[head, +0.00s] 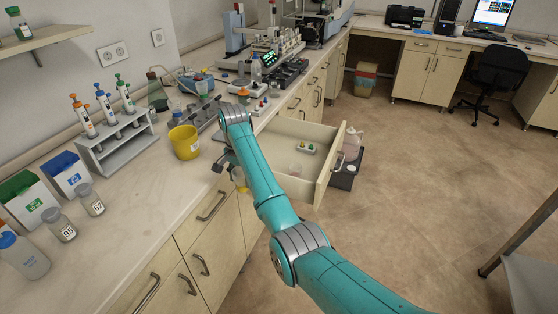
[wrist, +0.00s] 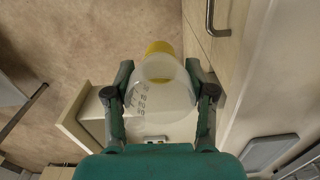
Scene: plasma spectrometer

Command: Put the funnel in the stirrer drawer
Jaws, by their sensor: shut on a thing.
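My gripper (wrist: 160,92) is shut on a pale translucent piece (wrist: 150,95), which I take for the funnel. It has dark markings and a yellow end (wrist: 159,48); I cannot tell whether the yellow belongs to it. In the head view my gripper (head: 226,164) is by the counter's front edge, left of the open stirrer drawer, with a yellowish bit (head: 239,178) showing below; my arm hides most of it. The stirrer drawer (head: 326,178) stands pulled out. It holds a small white tray (head: 305,148) with green bits and a small clear vessel (head: 295,170).
A yellow bucket (head: 184,144) stands on the counter close to my gripper. A pipette rack (head: 118,143) and two labelled jars (head: 91,200) stand further left. A dark bin (head: 346,176) is on the floor beyond the drawer.

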